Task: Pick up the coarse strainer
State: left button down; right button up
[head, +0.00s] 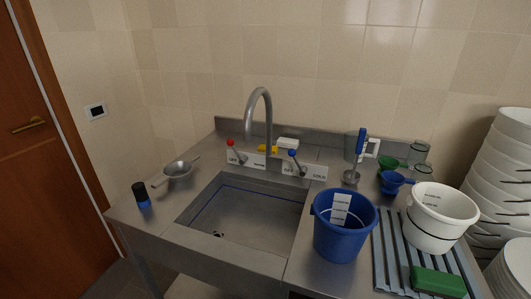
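A grey metal strainer (178,171), bowl-shaped with thin handles sticking out, sits on the steel counter to the left of the sink. Its mesh is too small to make out, so I cannot tell from its look how coarse it is. Nothing touches it except the counter. A green funnel-like piece (388,164) and a blue one (392,179) are at the right of the counter; I cannot tell whether either is a strainer. Neither of my grippers is in the head view.
A black and blue cylinder (140,194) stands near the strainer. The sink (243,215) has a tall faucet (250,108) behind it. A blue bucket (342,228), white bucket (438,220), green block (438,281) and stacked white tubs (505,165) crowd the right.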

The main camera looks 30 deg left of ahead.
aim_at(178, 171)
jog(key=u, duration=1.6)
